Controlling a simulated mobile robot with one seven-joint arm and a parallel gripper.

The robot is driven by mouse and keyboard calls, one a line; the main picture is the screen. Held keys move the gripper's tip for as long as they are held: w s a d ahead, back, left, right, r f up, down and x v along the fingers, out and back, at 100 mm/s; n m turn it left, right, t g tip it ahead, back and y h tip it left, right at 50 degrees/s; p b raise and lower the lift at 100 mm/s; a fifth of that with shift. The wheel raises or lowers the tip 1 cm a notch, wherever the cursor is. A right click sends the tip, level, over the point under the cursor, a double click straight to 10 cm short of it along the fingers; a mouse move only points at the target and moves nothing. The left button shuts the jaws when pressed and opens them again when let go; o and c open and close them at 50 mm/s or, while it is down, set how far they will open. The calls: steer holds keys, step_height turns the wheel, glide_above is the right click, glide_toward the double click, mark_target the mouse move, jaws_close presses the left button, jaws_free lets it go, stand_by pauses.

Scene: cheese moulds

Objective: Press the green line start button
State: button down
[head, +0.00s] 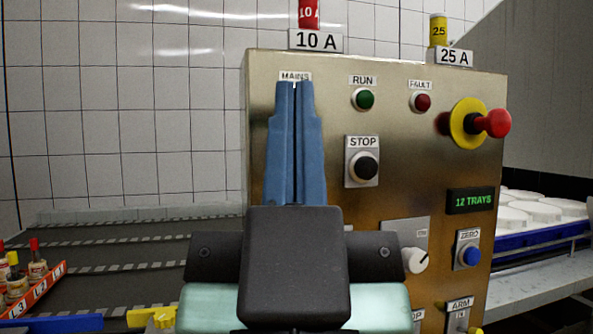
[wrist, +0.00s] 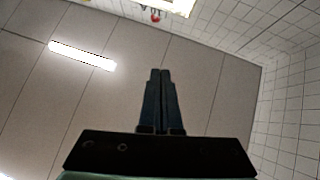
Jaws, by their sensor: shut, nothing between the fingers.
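The metal control panel (head: 400,85) stands ahead of me in the head view. A small round green fitting (head: 364,98) sits under the RUN label; I cannot tell if it is a lamp or a button. No label reading START shows. My gripper (head: 295,84) is shut and empty, its blue fingers pointing up, tips overlapping the MAINS label. It hides the panel's left part, left of the black STOP button (head: 365,167). In the wrist view the shut fingers (wrist: 161,72) point at the ceiling and wall, with no panel button recognisable.
A red-and-yellow mushroom button (head: 494,123), a red FAULT fitting (head: 423,102), a white knob (head: 415,260) and a blue ZERO button (head: 469,256) are on the panel. A conveyor (head: 110,260) lies left, bottles (head: 37,265) at its edge. White cheeses (head: 535,210) stand right.

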stand_by(0.3)
steer(key=w+d+f+m+g+h+p, duration=0.1)
steer(key=w+f+g+h+p, duration=0.2)
steer(key=w+p, duration=0.5)
steer(key=w+f+m+g+h+p, duration=0.1)
steer(key=w+f+g+h+p, duration=0.3)
steer(key=p, duration=0.8)
steer(key=s+d+r+n+g+h+p, duration=0.1)
steer(key=s+p, duration=0.3)
steer(key=p, duration=0.7)
steer(key=s+n+g+h+p, duration=0.1)
steer(key=s+n+g+p, duration=0.2)
steer(key=p, duration=0.8)
steer(key=shift+s+d+r+n+h+p, duration=0.3)
steer(key=shift+s+d+r+n+p, duration=0.1)
steer(key=shift+s+n, duration=0.45)
steer(key=shift+w, duration=0.1)
